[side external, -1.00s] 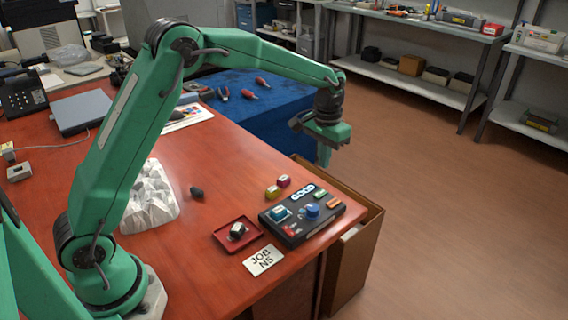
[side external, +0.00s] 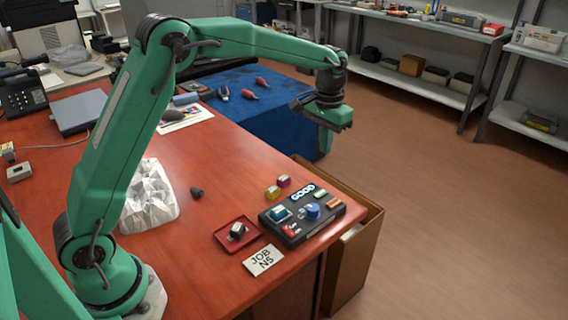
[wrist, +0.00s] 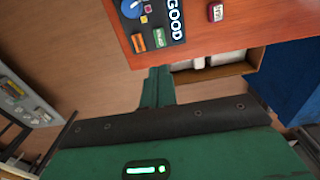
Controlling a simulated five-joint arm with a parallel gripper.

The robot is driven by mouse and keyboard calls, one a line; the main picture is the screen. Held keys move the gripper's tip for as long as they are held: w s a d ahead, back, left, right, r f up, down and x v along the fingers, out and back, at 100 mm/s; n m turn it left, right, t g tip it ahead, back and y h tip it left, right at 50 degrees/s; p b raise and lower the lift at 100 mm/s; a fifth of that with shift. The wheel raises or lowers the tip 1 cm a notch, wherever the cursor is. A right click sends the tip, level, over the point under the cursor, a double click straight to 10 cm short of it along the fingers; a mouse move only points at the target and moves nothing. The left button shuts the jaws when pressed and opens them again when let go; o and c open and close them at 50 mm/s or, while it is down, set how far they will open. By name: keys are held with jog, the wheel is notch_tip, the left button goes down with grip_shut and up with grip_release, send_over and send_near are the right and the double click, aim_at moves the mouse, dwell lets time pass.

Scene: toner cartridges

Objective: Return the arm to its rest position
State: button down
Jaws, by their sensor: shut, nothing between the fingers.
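My green arm reaches across above the red desk in the side view. My gripper (side external: 325,145) hangs past the desk's far edge, in front of the blue cloth-covered table, pointing down. Its fingers are together with nothing between them. In the wrist view my gripper (wrist: 158,88) shows as a closed green finger shape, with the desk edge and an open brown box (wrist: 215,68) beyond it. The black GOOD panel (side external: 300,215) lies on the desk, well below and in front of my gripper; it also shows in the wrist view (wrist: 150,20).
A red tray (side external: 236,234) holds a small dark-and-white block. A JOB N5 card (side external: 263,260), yellow and magenta blocks (side external: 278,187), and a crumpled white piece (side external: 150,197) lie on the red desk (side external: 215,160). A brown box (side external: 362,255) stands beside the desk. Open floor lies right.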

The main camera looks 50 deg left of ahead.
jog(key=shift+r, duration=0.1)
jog(key=s+a+r+t, duration=0.3)
jog(key=s+r, duration=0.7)
jog(key=s, duration=0.5)
jog(key=s+f+t, duration=0.2)
jog(key=s, duration=1.4)
jog(key=shift+a+f, duration=0.2)
jog(key=shift+a, duration=0.25)
jog(key=shift+s, duration=0.1)
